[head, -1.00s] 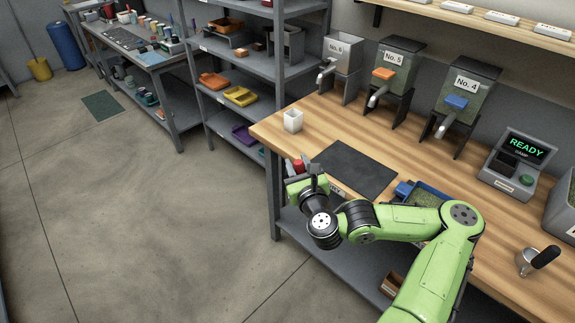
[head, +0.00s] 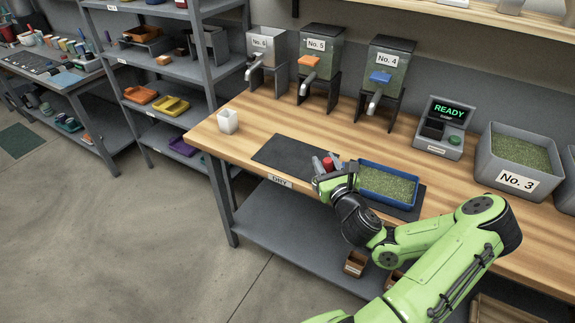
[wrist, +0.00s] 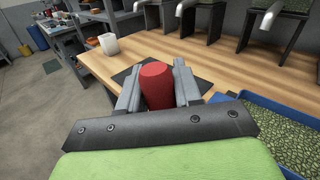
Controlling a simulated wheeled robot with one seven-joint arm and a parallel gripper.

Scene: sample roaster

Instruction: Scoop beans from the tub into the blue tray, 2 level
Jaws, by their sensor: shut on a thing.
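My gripper (head: 324,170) is shut on a red, rounded handle (wrist: 156,85), which stands between the two grey fingers in the wrist view. The rest of the held tool is hidden, so I cannot tell its kind or what it carries. The blue tray (head: 390,202) lies on the dark mat, just right of my gripper, with greenish beans spread inside. Its rim also shows at the right of the wrist view (wrist: 275,104). The grey tub marked No. 3 (head: 484,168) stands farther right on the bench, holding similar beans.
The dark mat (head: 285,153) has bare room left of the tray. A white cup (head: 228,121) stands near the bench's left end. Hoppers No. 6, No. 5 (head: 319,70) and No. 4 (head: 386,80) line the back. A device reading READY (head: 442,128) stands left of the tub.

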